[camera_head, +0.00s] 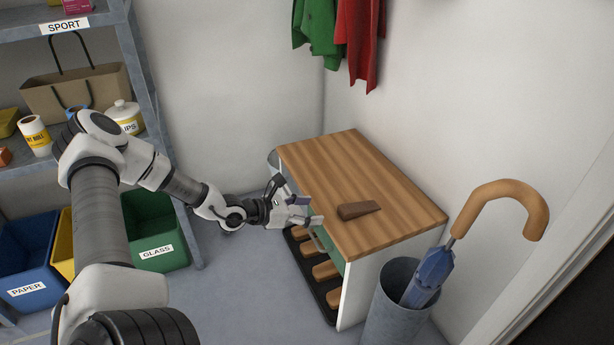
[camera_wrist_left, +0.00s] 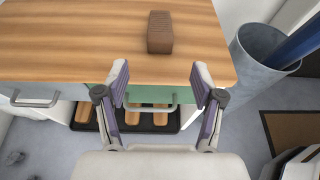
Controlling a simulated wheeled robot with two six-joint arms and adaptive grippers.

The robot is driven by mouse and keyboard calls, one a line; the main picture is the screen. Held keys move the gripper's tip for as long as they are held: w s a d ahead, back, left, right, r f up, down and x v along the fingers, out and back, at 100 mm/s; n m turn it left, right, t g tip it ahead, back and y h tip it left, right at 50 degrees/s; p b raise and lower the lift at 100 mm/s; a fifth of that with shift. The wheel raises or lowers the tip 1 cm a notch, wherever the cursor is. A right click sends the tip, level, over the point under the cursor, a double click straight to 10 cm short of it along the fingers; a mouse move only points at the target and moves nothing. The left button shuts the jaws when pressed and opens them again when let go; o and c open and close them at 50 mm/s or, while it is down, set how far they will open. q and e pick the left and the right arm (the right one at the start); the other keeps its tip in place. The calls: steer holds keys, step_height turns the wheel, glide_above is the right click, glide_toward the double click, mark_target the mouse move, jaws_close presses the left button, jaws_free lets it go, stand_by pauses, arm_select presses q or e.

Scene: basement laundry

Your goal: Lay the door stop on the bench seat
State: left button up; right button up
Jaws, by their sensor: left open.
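The door stop (camera_head: 358,210) is a brown wedge. It lies on the wooden top of the bench seat (camera_head: 350,165), near its front edge; it also shows in the left wrist view (camera_wrist_left: 160,32). My left gripper (camera_head: 306,211) is at the front of the bench, apart from the door stop. In the left wrist view its two fingers (camera_wrist_left: 158,85) are spread with nothing between them, and the bench front with a green drawer and its handle shows behind. The bench seat (camera_wrist_left: 75,45) fills the top of that view. My right gripper is in neither view.
A grey bin (camera_head: 385,305) with a blue umbrella (camera_head: 432,275) stands right of the bench. A black tray (camera_head: 312,270) with brown shoe-like items lies under it. Shelves and sorting bins, including a green one (camera_head: 155,230), stand left. Coats hang above the bench.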

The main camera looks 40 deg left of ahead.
arm_select(q)
steer(key=s+d+f+m+g+y, duration=0.1)
steer(key=s+d+f+m+g, duration=0.3)
steer(key=s+m, duration=0.4)
steer(key=s+d+f+m+g+y, duration=0.2)
steer(key=s+d+f+m+g, duration=0.2)
steer(key=s+d+m, duration=0.5)
steer(key=s+d+f+m+g+y, duration=0.2)
steer(key=s+d+f+m+g, duration=0.3)
steer(key=m, duration=0.9)
steer(key=s+d+f, duration=0.2)
steer(key=s+f, duration=0.1)
steer(key=s, duration=0.1)
steer(key=shift+d+f, duration=0.1)
